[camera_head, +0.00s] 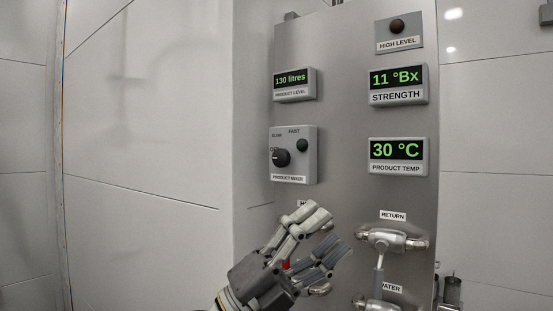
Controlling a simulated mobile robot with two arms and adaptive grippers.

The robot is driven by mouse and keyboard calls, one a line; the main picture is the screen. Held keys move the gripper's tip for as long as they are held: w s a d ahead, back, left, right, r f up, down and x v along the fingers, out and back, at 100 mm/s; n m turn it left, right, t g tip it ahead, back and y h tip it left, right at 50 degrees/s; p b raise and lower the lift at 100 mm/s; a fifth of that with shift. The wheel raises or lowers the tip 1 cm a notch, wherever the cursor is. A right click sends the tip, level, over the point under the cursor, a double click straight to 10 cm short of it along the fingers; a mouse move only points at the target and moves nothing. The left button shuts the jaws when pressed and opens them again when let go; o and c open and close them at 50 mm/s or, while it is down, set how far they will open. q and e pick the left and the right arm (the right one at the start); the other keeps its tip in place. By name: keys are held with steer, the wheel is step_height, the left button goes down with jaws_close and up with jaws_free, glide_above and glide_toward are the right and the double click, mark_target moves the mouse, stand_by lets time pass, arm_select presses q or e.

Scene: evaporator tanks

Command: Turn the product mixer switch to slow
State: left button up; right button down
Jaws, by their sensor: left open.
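The product mixer switch box (308,165) is a grey box on the metal panel, left of centre. Its black round knob (282,157) seems to point left, toward a small label too blurred to read. SLOW is marked above the knob and FAST to the upper right. A dark green lamp (302,145) sits beside the knob. My left gripper (331,232) is below and right of the box, apart from it, with its fingers open and angled up to the right. It hides part of the panel. My right gripper is not in view.
Displays for product level (295,84), strength (398,84) and product temperature (398,155) are on the panel. A high level lamp (397,26) is above. Metal valve handles (392,238) stick out right of my left gripper. The space left of the panel looks clear.

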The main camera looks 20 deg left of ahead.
arm_select(q)
step_height(320, 180, up, 2)
steer(key=d+m+g+y, duration=0.1)
steer(key=m+g+y, duration=0.15)
steer(key=m, duration=0.25)
steer(key=n+t+y, duration=0.4)
steer(key=t+y, duration=0.2)
steer(key=y, duration=0.7)
glide_toward(277, 158)
steer(key=p+x, duration=0.4)
steer(key=x, duration=0.4)
steer(key=shift+d+r, duration=0.15)
steer(key=shift+r, duration=0.05)
steer(key=shift+w+d+f+p, duration=0.1)
steer(key=shift+w+p, duration=0.15)
steer(key=shift+w, duration=0.1)
steer(key=shift+w+d+f+p, duration=0.1)
steer(key=shift+w+p, duration=0.15)
steer(key=shift+w, duration=0.1)
steer(key=shift+c, duration=0.2)
steer(key=c, duration=1)
